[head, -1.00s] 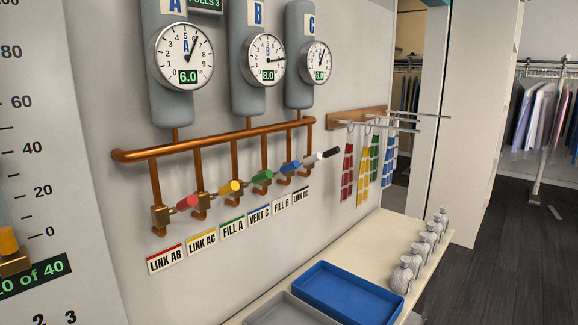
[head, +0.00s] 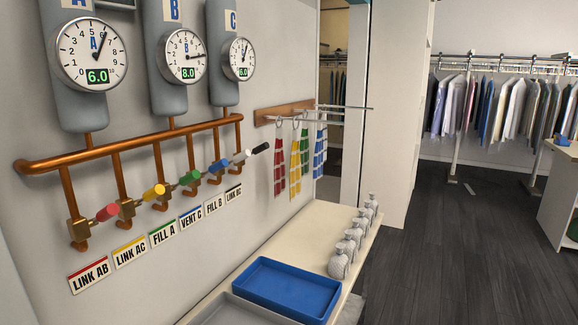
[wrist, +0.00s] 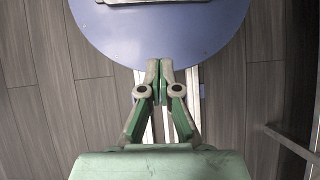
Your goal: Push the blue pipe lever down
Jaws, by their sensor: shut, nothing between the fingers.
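The blue lever (head: 217,167) is on a valve under the copper pipe, in a row with the red lever (head: 106,212), yellow lever (head: 153,191), green lever (head: 189,177), a white lever (head: 241,157) and a black-ended one (head: 260,148). All stick out from the wall, tilted slightly upward to the right. My gripper (wrist: 160,64) shows only in the wrist view, fingertips together and empty, above the floor and a round blue-grey plate. No lever shows in the wrist view, so my gripper is apart from the blue lever.
Gauges A (head: 91,54), B (head: 180,56) and C (head: 238,59) hang above the copper pipe (head: 130,140). Labels sit below the valves. A counter (head: 310,227) holds a blue tray (head: 286,289) and several white bottles (head: 340,263). The dark floor (head: 440,250) at right is open.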

